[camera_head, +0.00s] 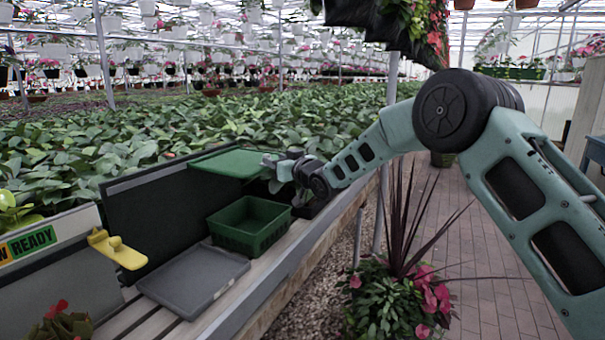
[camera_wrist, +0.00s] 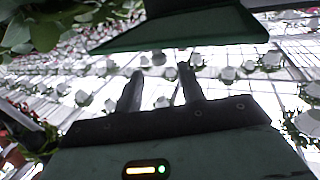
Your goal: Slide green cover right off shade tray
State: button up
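The green cover (camera_head: 229,163) is a flat panel lying at the far end of the bench, behind the green basket. Its underside and edge also show across the top of the wrist view (camera_wrist: 180,32). My gripper (camera_head: 272,164) is at the right side of the cover, close to its right edge. In the wrist view, my gripper (camera_wrist: 157,78) has its two dark fingers apart with nothing between them, just below the cover's edge. Whether they touch it I cannot tell. A dark tray (camera_head: 311,209) shows partly below my wrist; whether it is the shade tray is unclear.
A green basket (camera_head: 247,226) and a flat grey tray (camera_head: 193,281) stand on the slatted bench. A dark upright panel (camera_head: 150,215) and a yellow handle (camera_head: 118,250) are at left. A potted plant (camera_head: 395,290) stands beside the bench; leafy plants fill the back.

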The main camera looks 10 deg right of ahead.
jog(key=b+v, duration=0.1)
jog(key=v, duration=1)
jog(key=shift+s, duration=0.3)
jog(key=shift+d, duration=0.1)
jog(key=s+a+f+g+h+p, duration=0.1)
jog(key=s+a+g+h+p, duration=0.2)
jog(key=s, duration=0.6)
jog(key=s+a+g+h+p, duration=0.1)
jog(key=s+a+g+p, duration=0.2)
jog(key=s, duration=0.7)
jog(key=s+d+g+h, duration=0.1)
jog(key=s+d+g, duration=0.1)
jog(key=s, duration=0.8)
jog(key=s+d+f+n+g+h+p, duration=0.1)
jog(key=s+g, duration=0.3)
jog(key=s, duration=0.5)
jog(key=s+d+g+h+p, duration=0.1)
jog(key=s+d+g+h, duration=0.1)
jog(key=s, duration=0.8)
jog(key=shift+s+d+f+n+g, duration=0.3)
jog(key=shift+s+d+f+g, duration=0.05)
jog(key=shift+d+g, duration=0.45)
